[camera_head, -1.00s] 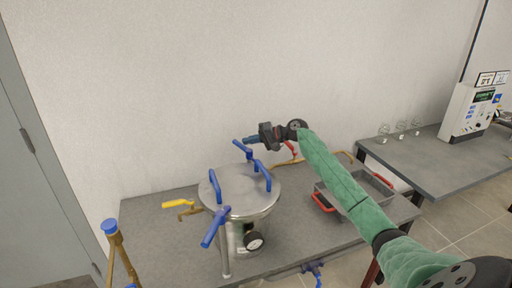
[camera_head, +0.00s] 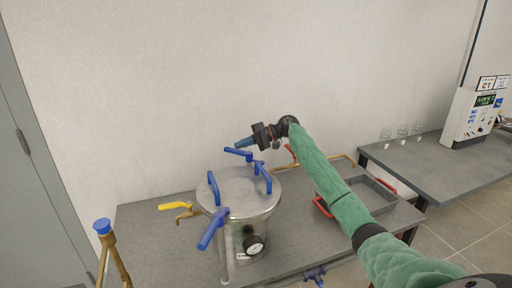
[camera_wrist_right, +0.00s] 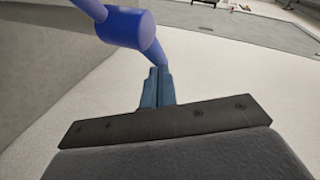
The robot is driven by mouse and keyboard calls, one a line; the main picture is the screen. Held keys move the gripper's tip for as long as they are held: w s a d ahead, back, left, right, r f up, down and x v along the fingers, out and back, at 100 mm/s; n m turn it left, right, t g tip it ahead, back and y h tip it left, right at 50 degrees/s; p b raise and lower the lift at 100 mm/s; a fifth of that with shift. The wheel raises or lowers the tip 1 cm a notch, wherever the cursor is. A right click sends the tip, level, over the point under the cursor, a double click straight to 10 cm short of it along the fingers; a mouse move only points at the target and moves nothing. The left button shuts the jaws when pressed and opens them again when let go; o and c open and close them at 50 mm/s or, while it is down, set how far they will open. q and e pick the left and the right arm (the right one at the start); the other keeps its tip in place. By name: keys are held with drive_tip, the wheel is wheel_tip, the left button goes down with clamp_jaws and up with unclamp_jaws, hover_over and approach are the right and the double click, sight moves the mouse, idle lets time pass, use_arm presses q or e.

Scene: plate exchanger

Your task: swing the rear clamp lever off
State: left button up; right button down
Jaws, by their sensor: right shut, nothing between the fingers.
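The steel vessel (camera_head: 240,195) stands on the grey table with its round lid on. The rear clamp lever (camera_head: 238,152) is blue and sits at the lid's back edge, lying across it. A front clamp lever (camera_head: 212,230) hangs at the near left edge. Two blue lid handles (camera_head: 213,188) stand up on the lid. My right gripper (camera_head: 240,144) is shut and empty, just above and behind the rear lever. In the right wrist view the shut fingertips (camera_wrist_right: 158,80) are close to the lever's blue pivot (camera_wrist_right: 128,28); contact is unclear. My left gripper is out of view.
A yellow-handled valve (camera_head: 176,206) lies left of the vessel. A grey tray with red handles (camera_head: 372,195) stands to the right under my right arm. The wall is close behind.

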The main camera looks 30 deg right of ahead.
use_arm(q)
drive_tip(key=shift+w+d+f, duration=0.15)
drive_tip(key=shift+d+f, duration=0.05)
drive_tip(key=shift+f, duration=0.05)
use_arm(e)
drive_tip(key=shift+a, duration=0.55)
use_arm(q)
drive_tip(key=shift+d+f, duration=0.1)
use_arm(e)
drive_tip(key=shift+a, duration=0.15)
